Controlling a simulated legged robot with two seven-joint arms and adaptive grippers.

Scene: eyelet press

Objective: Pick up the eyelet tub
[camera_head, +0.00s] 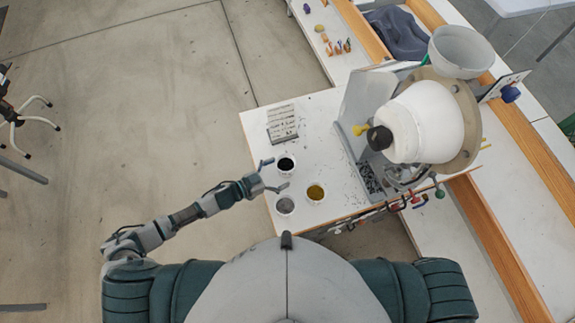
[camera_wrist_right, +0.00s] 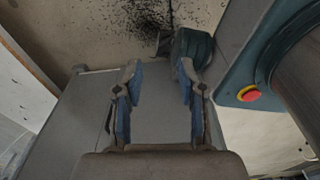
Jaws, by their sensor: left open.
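Three small white tubs stand on the white table (camera_head: 325,120) in the head view. One tub (camera_head: 286,163) has dark contents, one (camera_head: 316,192) has yellow-gold contents, and one (camera_head: 285,205) has grey contents. I cannot tell by label which holds eyelets. My left gripper (camera_head: 276,176) is open and empty, its fingers pointing right, between the dark tub and the grey tub. One finger is close to the dark tub's left side; I cannot tell whether it touches. My right gripper (camera_wrist_right: 159,74) is open and empty in the right wrist view; no tub shows between its fingers.
A large press with a white cone (camera_head: 425,122) stands right of the tubs. A slotted block (camera_head: 282,123) lies behind them. Loose dark bits are scattered on the table. A red button (camera_wrist_right: 249,93) shows in the wrist view.

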